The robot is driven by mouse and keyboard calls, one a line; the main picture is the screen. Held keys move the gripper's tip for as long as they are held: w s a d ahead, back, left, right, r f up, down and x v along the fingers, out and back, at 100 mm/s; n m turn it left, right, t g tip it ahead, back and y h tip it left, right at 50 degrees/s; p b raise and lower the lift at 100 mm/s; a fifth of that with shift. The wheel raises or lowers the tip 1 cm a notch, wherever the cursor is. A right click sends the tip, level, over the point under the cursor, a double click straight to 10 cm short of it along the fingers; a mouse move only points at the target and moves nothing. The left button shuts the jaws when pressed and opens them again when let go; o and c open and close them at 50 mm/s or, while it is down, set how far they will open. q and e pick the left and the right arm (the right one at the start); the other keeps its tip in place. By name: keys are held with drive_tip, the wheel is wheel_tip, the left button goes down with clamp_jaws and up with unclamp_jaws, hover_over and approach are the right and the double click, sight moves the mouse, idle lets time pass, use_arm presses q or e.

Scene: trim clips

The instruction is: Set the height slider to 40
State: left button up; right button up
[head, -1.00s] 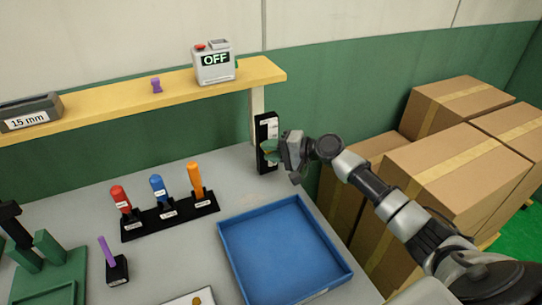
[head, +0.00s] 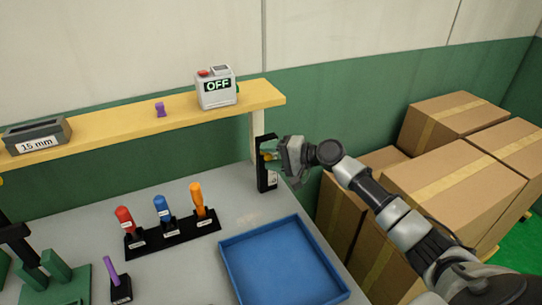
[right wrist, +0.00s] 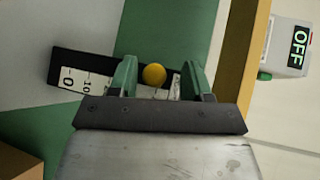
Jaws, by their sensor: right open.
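The height slider is a black upright strip (head: 263,178) with a white scale, at the back right of the bench. In the right wrist view the strip (right wrist: 58,68) lies sideways, with marks 0 and 10 readable at its left end. Its round yellow knob (right wrist: 154,75) sits beyond the 10; the marks beside it are hidden or too small to read. My right gripper (head: 273,156) is at the upper part of the slider. Its green fingers (right wrist: 160,80) stand open on either side of the knob, with visible gaps. My left gripper is not in view.
A blue tray (head: 224,262), a tool rack (head: 175,235) and a green fixture (head: 70,288) are on the bench. Cartons (head: 440,180) stand right.

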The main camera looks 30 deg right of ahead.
drive_tip(key=shift+s+d, duration=0.2)
drive_tip(key=shift+d, duration=0.05)
drive_tip(key=b+v, duration=0.3)
drive_tip(key=v, duration=0.7)
drive_tip(key=shift+r, duration=0.2)
drive_tip(key=shift+s, duration=0.1)
